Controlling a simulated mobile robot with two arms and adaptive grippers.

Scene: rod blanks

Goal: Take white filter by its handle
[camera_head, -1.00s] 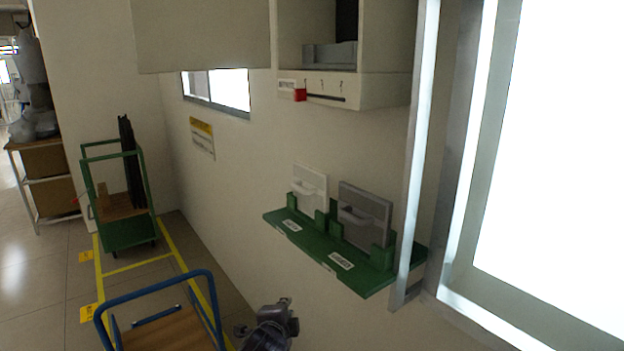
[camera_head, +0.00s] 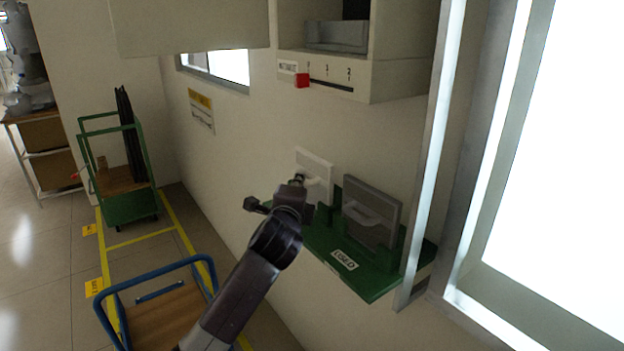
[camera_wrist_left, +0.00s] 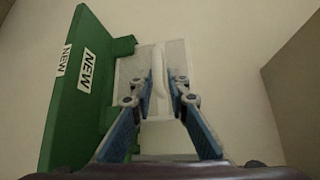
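The white filter (camera_head: 314,163) stands upright in the left slot of the green wall shelf (camera_head: 365,284), partly hidden by my left arm in the head view. In the left wrist view, the white filter (camera_wrist_left: 178,56) shows its pale handle (camera_wrist_left: 159,72) between the two fingers of my left gripper (camera_wrist_left: 163,80). The fingers are apart, one on each side of the handle, with gaps visible; contact cannot be told. In the head view my left gripper (camera_head: 302,184) is in front of the filter. My right gripper is not in view.
A grey filter (camera_head: 371,213) stands in the slot to the right of the white one. A cabinet with a red slider (camera_head: 301,80) hangs above. A metal window frame is at the right. A blue-handled cart (camera_head: 165,312) is below left.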

